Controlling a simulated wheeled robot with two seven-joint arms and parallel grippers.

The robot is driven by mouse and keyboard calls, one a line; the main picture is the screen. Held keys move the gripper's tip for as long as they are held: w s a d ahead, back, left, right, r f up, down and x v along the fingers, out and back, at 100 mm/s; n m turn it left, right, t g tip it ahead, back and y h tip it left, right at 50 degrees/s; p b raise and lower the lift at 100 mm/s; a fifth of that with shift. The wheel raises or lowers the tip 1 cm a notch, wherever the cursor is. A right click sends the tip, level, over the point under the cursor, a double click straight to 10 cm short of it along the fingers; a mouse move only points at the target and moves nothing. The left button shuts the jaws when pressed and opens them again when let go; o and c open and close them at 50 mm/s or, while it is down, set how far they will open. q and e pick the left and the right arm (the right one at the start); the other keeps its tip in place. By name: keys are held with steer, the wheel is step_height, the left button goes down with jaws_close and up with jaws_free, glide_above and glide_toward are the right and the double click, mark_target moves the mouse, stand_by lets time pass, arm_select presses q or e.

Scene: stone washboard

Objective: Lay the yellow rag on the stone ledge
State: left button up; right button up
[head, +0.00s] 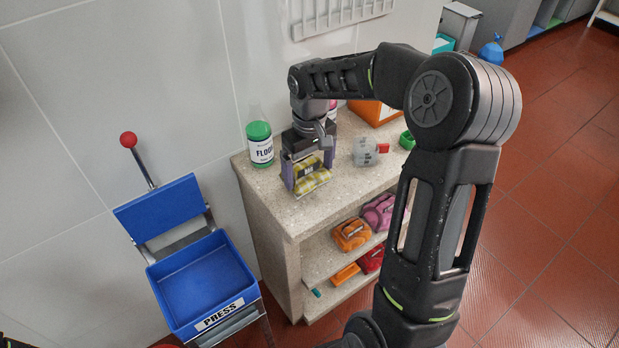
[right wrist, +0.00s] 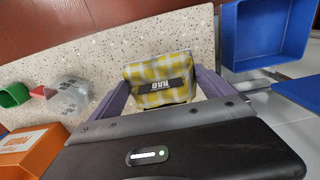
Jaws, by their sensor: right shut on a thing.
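The yellow rag (head: 309,169) is a folded yellow-and-white checked cloth with a dark label. My right gripper (head: 307,177) is shut on it, with a purple finger on either side. The rag is over the left end of the speckled stone ledge (head: 297,215), low and near its surface; I cannot tell if it touches. In the right wrist view the rag (right wrist: 160,72) sits between the fingers (right wrist: 162,88), with the stone ledge (right wrist: 90,48) behind it. My left gripper is not in view.
A green floor-cleaner bottle (head: 260,145) stands left of the gripper. A grey-white item (head: 365,152), an orange box (head: 375,112) and a green item (head: 407,140) are to the right. A blue press bucket (head: 200,280) stands left.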

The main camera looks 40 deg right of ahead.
mark_target(309, 174)
steer(key=shift+f, duration=1.9)
steer(key=shift+f, duration=0.2)
steer(key=o, duration=1.2)
steer(key=shift+r, duration=0.1)
steer(key=shift+o, duration=0.2)
step_height(309, 174, up, 12)
steer(key=shift+s+r, duration=0.1)
steer(key=shift+r, duration=0.05)
